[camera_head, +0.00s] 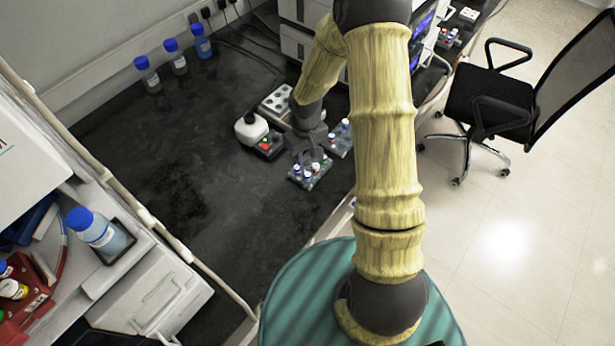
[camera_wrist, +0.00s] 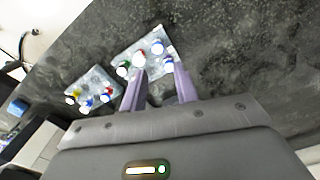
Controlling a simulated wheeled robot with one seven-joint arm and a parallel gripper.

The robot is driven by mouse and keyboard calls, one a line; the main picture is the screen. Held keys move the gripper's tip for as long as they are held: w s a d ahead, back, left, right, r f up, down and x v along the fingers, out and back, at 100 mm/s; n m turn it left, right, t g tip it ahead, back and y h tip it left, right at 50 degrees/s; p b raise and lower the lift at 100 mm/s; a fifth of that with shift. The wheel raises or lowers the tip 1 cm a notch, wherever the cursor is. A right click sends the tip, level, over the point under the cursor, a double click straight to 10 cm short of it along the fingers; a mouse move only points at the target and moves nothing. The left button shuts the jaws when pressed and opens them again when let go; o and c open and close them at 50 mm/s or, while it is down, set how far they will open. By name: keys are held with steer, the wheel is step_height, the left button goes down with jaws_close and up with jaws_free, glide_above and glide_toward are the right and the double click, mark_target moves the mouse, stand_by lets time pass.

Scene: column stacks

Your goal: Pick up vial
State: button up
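Several small vials with white, red, green and blue markings stand in a grey rack (camera_head: 309,178) on the dark bench; the rack also shows in the wrist view (camera_wrist: 150,67). In the wrist view a white-topped vial (camera_wrist: 139,59) appears by my left fingertip, and a blue-marked vial (camera_wrist: 168,64) appears by the right one. My gripper (camera_wrist: 160,70) is open, its two purple fingers apart, reaching toward the rack's near edge. No vial is seen held; the exact gap to the vials cannot be told. In the head view my gripper (camera_head: 306,152) is just behind the rack, its fingers unclear.
A second vial rack (camera_head: 340,141) stands close by; it also shows in the wrist view (camera_wrist: 94,89). A white device (camera_head: 251,128) and a holed block (camera_head: 276,103) are beside my arm. Blue-capped bottles (camera_head: 178,63) stand at the back. The bench's left middle is clear.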

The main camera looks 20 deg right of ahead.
mark_target(308, 174)
step_height(308, 174, down, 4)
steer(key=shift+r, duration=0.25)
steer(key=shift+s+d+f+p, duration=0.15)
steer(key=shift+f+p, duration=0.2)
steer(key=shift+f, duration=0.95)
steer(key=shift+s+d+f+p, duration=0.1)
steer(key=shift+f+p, duration=0.25)
steer(key=shift+f, duration=0.95)
steer(key=shift+c, duration=0.2)
jaws_close()
